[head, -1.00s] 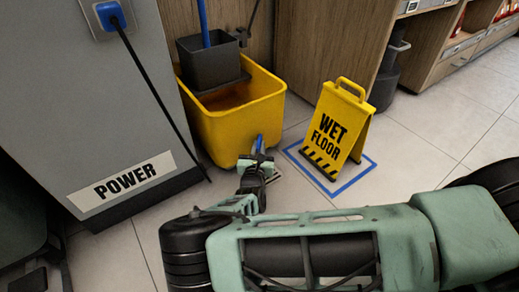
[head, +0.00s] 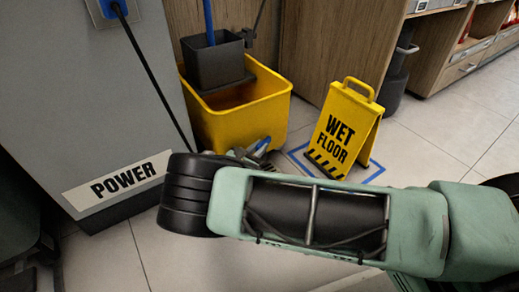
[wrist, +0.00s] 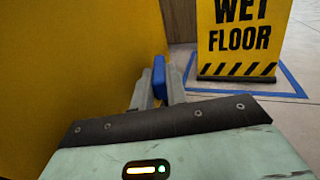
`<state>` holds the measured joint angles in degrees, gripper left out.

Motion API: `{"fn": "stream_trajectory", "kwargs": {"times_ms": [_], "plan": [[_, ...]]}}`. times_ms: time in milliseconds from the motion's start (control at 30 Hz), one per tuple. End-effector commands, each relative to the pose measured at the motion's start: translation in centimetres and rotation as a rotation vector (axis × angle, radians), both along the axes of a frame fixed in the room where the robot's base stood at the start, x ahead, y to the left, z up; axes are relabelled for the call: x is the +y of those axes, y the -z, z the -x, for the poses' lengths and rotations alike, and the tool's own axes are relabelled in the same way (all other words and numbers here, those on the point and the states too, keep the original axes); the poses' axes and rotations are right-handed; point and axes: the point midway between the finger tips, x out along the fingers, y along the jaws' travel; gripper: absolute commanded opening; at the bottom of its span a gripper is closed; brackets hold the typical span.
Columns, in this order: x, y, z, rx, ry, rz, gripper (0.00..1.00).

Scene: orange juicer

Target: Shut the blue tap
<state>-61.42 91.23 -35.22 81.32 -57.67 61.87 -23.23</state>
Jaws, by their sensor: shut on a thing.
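The blue tap (wrist: 159,77) is a small lever low on the side of the yellow mop bucket (head: 240,118). In the wrist view its handle stands between the grey fingers of my gripper (wrist: 158,88), which is shut on it. In the head view the tap (head: 263,145) shows as a small slanted blue piece at the bucket's lower right. My arm hides most of my gripper there. The tap's base and outlet cannot be made out.
A yellow wet floor sign (head: 345,128) stands inside a blue floor outline right of the bucket. A dark wringer (head: 213,62) sits in the bucket. A grey power cabinet (head: 90,110) with a black cable stands left. Tiled floor lies open at right.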

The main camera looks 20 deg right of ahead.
Motion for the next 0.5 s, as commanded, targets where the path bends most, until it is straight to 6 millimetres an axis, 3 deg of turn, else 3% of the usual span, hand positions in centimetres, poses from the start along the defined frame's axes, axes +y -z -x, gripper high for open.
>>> {"fn": "stream_trajectory", "kwargs": {"times_ms": [300, 333, 367, 400, 500], "plan": [[-0.04, 0.07, 0.06, 0.001, 0.001, 0.001, 0.00], [-0.04, 0.07, 0.06, 0.001, 0.001, 0.001, 0.23], [-0.04, 0.06, 0.06, 0.001, 0.001, 0.001, 0.31], [-0.04, 0.06, 0.05, 0.001, 0.001, 0.001, 0.36], [-0.02, 0.04, 0.03, 0.001, 0.000, 0.001, 0.36]]}}
